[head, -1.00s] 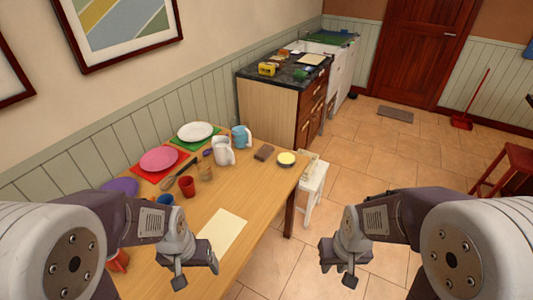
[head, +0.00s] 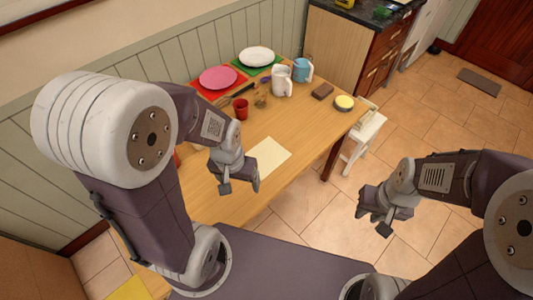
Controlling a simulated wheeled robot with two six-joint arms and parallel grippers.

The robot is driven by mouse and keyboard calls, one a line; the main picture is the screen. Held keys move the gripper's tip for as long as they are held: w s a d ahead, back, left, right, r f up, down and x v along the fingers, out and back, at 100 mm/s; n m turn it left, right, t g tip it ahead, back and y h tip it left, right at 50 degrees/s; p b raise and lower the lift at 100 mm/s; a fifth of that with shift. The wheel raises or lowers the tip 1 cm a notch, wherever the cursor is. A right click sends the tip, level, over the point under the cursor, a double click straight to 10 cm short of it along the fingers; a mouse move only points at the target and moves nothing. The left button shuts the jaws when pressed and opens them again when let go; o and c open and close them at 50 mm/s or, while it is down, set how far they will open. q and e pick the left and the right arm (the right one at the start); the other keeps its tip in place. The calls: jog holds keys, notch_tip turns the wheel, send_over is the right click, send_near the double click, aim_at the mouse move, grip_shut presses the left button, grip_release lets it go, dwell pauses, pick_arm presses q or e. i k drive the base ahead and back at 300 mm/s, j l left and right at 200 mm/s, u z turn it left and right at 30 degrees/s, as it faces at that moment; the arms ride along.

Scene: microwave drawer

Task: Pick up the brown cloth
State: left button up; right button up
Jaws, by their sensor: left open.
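A small brown folded piece (head: 322,90), which looks like the brown cloth, lies on the wooden table (head: 225,200) near its far right end. It is between the blue mug and a small yellow-topped bowl. My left gripper (head: 240,186) is open and empty above the near part of the table, beside a cream sheet and well short of the cloth. My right gripper (head: 374,220) is open and empty over the floor, right of the table. Both are apart from the cloth.
A white pitcher (head: 281,82) and a blue mug (head: 302,70) stand left of the cloth. The yellow-topped bowl (head: 344,103) is to its right. A red cup (head: 241,110) and plates (head: 218,77) lie further left. A white stool (head: 362,137) stands at the table's right end.

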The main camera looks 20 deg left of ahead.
aim_at(322, 91)
jog(key=i+l+u, duration=0.5)
jog(key=u, duration=0.25)
jog(key=i+l+u, duration=0.15)
jog(key=l+u, duration=0.2)
jog(key=i+l+u, duration=0.1)
jog(key=l+u, duration=1)
jog(key=l, duration=0.25)
